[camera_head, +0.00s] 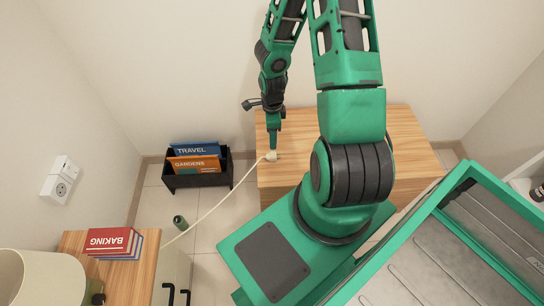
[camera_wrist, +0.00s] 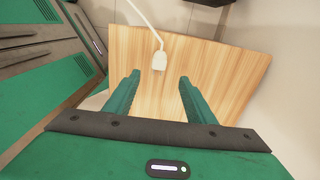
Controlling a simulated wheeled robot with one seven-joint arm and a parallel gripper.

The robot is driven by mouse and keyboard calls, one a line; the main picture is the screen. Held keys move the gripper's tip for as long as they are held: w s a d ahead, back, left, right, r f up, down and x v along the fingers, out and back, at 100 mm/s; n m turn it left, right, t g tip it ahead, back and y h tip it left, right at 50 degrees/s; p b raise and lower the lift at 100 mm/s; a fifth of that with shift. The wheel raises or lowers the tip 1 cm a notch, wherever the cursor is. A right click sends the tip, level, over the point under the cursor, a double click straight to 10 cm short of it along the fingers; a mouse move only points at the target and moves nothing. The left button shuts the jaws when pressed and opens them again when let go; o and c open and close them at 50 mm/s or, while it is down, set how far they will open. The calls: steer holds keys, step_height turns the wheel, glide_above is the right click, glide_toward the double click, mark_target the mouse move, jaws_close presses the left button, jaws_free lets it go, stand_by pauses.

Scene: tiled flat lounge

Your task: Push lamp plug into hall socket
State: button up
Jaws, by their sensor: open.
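The white lamp plug (camera_head: 271,155) lies on the wooden cabinet top (camera_head: 410,130), with its white cord running left and down over the edge. In the wrist view the plug (camera_wrist: 159,61) lies on the wood beyond my fingertips, roughly midway between them. My gripper (camera_head: 272,148) points down at the plug; in the wrist view its green fingers (camera_wrist: 159,78) are apart with nothing between them. A white wall socket (camera_head: 57,188) is on the left wall, with a switch (camera_head: 66,166) beside it.
A black rack (camera_head: 196,182) with travel and gardens books stands on the floor by the back wall. A left wooden cabinet (camera_head: 141,285) holds several stacked books (camera_head: 112,242) and a cream round object (camera_head: 40,278). A green cylinder (camera_head: 180,222) is on the tiles.

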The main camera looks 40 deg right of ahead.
mark_target(271, 154)
steer(key=shift+a+f, duration=0.15)
steer(key=shift+f, duration=5.45)
steer(key=shift+c, duration=0.3)
steer(key=c, duration=1.1)
steer(key=shift+r, duration=0.15)
